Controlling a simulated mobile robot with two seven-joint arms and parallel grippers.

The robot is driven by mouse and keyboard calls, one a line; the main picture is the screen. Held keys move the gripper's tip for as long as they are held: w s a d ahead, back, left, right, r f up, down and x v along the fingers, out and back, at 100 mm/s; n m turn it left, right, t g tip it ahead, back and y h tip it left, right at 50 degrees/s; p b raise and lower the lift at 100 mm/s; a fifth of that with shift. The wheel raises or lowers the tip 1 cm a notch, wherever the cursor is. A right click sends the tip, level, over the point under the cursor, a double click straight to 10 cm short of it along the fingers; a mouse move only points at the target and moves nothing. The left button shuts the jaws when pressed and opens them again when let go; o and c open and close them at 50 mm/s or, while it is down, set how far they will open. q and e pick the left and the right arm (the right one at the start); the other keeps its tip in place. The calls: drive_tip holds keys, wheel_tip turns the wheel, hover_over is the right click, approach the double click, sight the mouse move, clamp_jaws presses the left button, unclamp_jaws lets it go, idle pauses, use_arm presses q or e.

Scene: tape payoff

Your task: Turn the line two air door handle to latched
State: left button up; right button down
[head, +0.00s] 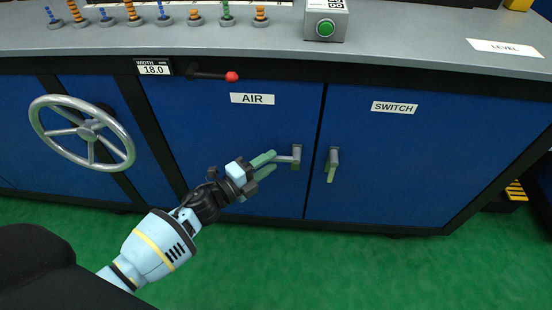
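The AIR door (235,130) is a blue cabinet door with a white AIR label (252,99). Its handle (297,157) is a grey lever at the door's right edge, lying about level and pointing left. My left gripper (270,161) is at the lever's free end, with one green finger above it and one below. The lever's end is partly hidden by the fingers, and I cannot tell whether they press on it. My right gripper is not in view.
The SWITCH door (390,150) to the right has its own handle (332,163) hanging down. A grey handwheel (85,132) and a red-tipped lever (213,75) are at the left. A green button box (325,22) stands on the worktop (420,45). The green floor in front is clear.

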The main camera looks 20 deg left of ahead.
sight(273, 160)
use_arm(q)
drive_tip(key=shift+x, duration=1.5)
clamp_jaws()
